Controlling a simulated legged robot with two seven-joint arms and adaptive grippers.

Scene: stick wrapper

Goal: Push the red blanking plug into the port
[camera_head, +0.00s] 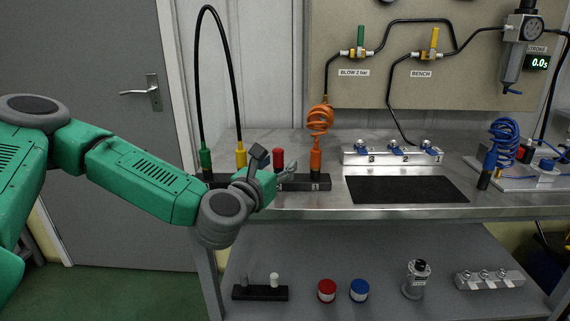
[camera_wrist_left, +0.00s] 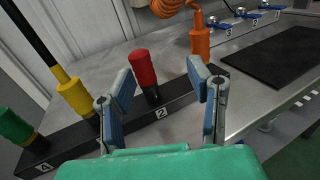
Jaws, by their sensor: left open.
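The red blanking plug (camera_head: 279,155) stands on the black numbered port block (camera_head: 314,182) at the bench's front left. In the left wrist view the plug (camera_wrist_left: 142,68) has a black lower part and stands at the position beside the label 2 on the block (camera_wrist_left: 180,98). I cannot tell how deep it sits in the port. My left gripper (camera_head: 273,163) is open and empty; in the wrist view its fingers (camera_wrist_left: 163,84) are spread, with the plug beyond and between them, apart from both. My right gripper is not in view.
Green (camera_head: 206,160) and yellow (camera_head: 240,156) connectors joined by a black hose stand left of the plug. An orange connector (camera_head: 316,160) with a coiled hose stands right. A black mat (camera_head: 406,190) lies further right. Valves (camera_head: 393,155) stand behind it; a shelf (camera_head: 330,240) is below.

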